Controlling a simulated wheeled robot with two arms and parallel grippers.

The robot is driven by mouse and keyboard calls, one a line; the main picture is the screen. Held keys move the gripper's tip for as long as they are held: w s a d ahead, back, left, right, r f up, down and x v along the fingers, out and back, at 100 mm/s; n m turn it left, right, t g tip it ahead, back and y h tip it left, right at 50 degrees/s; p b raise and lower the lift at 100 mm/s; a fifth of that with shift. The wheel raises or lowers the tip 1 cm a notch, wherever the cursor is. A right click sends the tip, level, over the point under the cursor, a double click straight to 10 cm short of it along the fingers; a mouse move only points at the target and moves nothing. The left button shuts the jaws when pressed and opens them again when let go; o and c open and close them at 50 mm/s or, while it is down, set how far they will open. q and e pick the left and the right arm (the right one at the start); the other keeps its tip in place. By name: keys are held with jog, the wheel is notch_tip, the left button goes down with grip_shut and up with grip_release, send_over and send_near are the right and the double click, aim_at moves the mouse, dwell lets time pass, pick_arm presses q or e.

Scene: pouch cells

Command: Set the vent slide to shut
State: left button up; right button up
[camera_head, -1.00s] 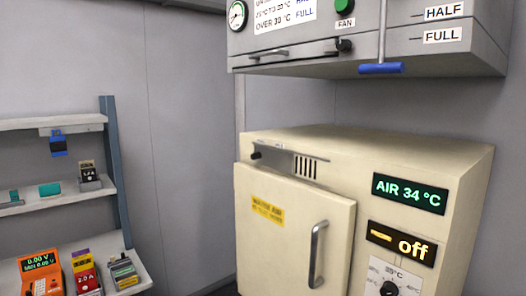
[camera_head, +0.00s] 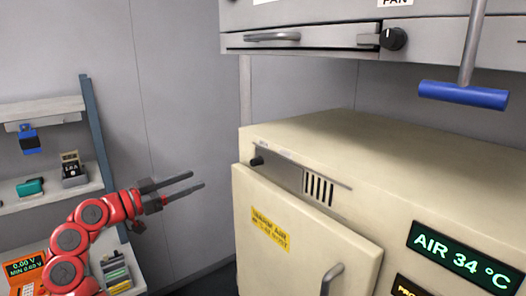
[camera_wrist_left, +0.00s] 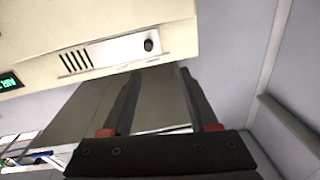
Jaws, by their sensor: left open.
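The vent slide is a grey strip (camera_head: 285,172) along the top front of the cream oven, above its door. Its black knob (camera_head: 257,161) sits at the left end, and the dark vent slots (camera_head: 319,188) show uncovered to the right. In the left wrist view the knob (camera_wrist_left: 149,45) and the slots (camera_wrist_left: 76,62) lie beyond the fingers. My left gripper (camera_head: 197,181) is open and empty, to the left of the oven and apart from the knob. Its two fingers (camera_wrist_left: 157,85) also show in the left wrist view. My right gripper is not in view.
The oven door (camera_head: 290,235) has a yellow label and a handle. A grey hood with a blue T-handle (camera_head: 463,95) hangs above the oven. Shelves (camera_head: 50,195) with small devices stand at the left.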

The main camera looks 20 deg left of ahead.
pick_arm(q)
jog(key=d+m+g, duration=0.1)
jog(key=p, duration=0.7)
send_near(252, 163)
jog(key=x, duration=0.8)
jog(key=shift+w+d, duration=0.1)
jog(key=shift+w, duration=0.1)
jog(key=shift+w+d, duration=0.25)
jog(key=shift+w, duration=0.1)
grip_shut()
